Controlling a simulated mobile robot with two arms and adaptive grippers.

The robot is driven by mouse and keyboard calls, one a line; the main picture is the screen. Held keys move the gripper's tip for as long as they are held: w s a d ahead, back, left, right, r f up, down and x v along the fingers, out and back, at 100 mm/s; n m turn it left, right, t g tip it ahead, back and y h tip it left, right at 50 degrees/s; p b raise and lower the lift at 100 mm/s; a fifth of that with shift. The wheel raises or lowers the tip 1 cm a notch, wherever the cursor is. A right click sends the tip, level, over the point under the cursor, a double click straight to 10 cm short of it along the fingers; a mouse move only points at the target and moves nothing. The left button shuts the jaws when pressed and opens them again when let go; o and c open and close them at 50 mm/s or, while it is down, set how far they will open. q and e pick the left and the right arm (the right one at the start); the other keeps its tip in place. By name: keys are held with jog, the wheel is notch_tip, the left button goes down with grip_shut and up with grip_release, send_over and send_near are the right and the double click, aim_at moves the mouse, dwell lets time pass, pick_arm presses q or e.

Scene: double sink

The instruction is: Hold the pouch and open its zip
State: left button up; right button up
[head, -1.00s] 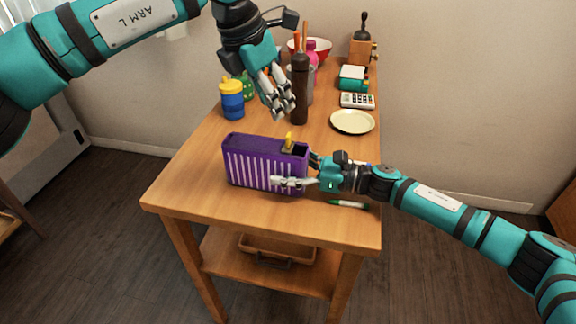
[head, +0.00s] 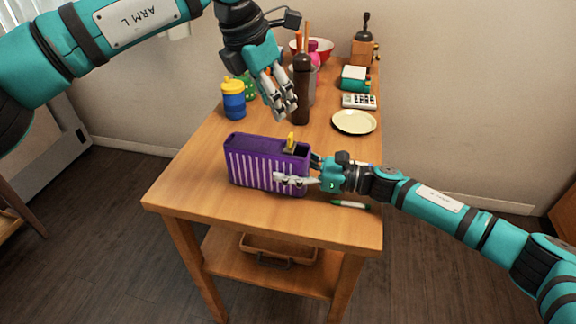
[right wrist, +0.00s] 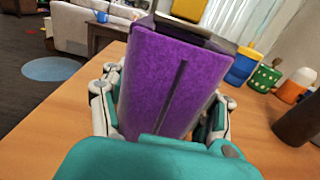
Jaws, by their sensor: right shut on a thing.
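The purple pouch (head: 250,167) with pale stripes on its long side stands upright near the front of the table. Its top is dark, with a yellow tab (head: 291,139) near the right end. My right gripper (head: 296,171) is shut on the pouch's right end, one finger along the striped side, the other mostly hidden. In the right wrist view the pouch's purple end (right wrist: 170,80) sits between the fingers, with the yellow tab (right wrist: 189,9) above. My left gripper (head: 284,110) hangs above and behind the pouch, apart from it; its finger spacing is unclear.
A dark brown bottle (head: 302,90) stands close to my left gripper. A blue cup with a yellow lid (head: 234,100), a cream plate (head: 354,122) and a calculator (head: 359,101) are farther back. A green-and-white marker (head: 350,204) lies right of the pouch. Bare tabletop lies in front.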

pick_arm(q)
jog(key=c, duration=0.4)
jog(key=n, duration=0.3)
jog(key=shift+w+d+r, duration=0.1)
jog(key=shift+w+d, duration=0.15)
jog(key=shift+d, duration=0.1)
grip_shut()
jog(key=d+n+g, duration=0.1)
jog(key=n, duration=0.6)
jog(key=d+n+g, duration=0.1)
jog(key=d+n, duration=0.1)
jog(key=n, duration=0.6)
jog(key=d+r+n+g, duration=0.1)
jog(key=d+n, duration=0.1)
jog(key=n, duration=0.5)
jog(key=shift+w+d, duration=0.1)
jog(key=shift+d, duration=0.1)
jog(key=shift+f, duration=0.1)
